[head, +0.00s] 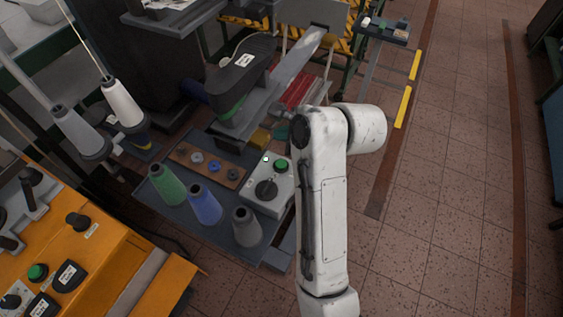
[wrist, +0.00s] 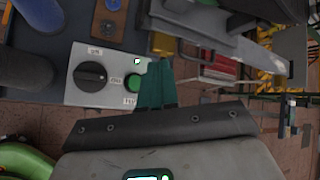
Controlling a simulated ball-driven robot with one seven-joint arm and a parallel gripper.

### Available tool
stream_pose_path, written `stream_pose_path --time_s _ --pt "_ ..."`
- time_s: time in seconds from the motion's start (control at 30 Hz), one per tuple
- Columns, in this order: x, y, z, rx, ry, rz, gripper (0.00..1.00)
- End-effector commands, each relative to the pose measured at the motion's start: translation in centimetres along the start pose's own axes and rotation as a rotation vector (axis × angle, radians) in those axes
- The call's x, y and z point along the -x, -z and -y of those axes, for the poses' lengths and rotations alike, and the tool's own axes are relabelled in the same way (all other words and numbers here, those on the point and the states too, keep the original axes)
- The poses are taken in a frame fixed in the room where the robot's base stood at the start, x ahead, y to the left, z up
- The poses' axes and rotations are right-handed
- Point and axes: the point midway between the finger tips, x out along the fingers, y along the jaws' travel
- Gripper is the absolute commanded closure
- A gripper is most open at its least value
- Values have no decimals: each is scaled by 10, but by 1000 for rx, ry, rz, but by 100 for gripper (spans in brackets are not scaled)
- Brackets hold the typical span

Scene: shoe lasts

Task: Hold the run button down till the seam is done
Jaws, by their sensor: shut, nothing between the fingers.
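A pale grey control box (head: 258,203) stands on the dark bench, left of my arm in the head view. It carries a green button (head: 281,166), a black rotary knob (head: 266,189) and a small white lamp (head: 265,158). In the wrist view the box (wrist: 108,51) shows the knob (wrist: 90,75) and the green button (wrist: 133,83) with small labels. My gripper (wrist: 158,66) is shut and empty, its teal fingers just right of the button in that view. I cannot tell its height above the box. In the head view my arm hides most of the gripper.
A black shoe form (head: 243,66) sits on the machine beyond. Tiled floor (head: 450,190) is open to the right.

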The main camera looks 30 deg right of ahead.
Motion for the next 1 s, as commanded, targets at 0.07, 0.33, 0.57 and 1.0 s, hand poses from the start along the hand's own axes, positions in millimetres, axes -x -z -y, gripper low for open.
stream_pose_path --time_s 0.07,0.33,0.57,1.0 --pt "-5 4 -4 0 0 0 100" --pt "-27 20 -20 2 -1 -2 100" --pt "-50 36 -36 0 0 1 100" --pt "-59 43 -43 0 0 0 100"
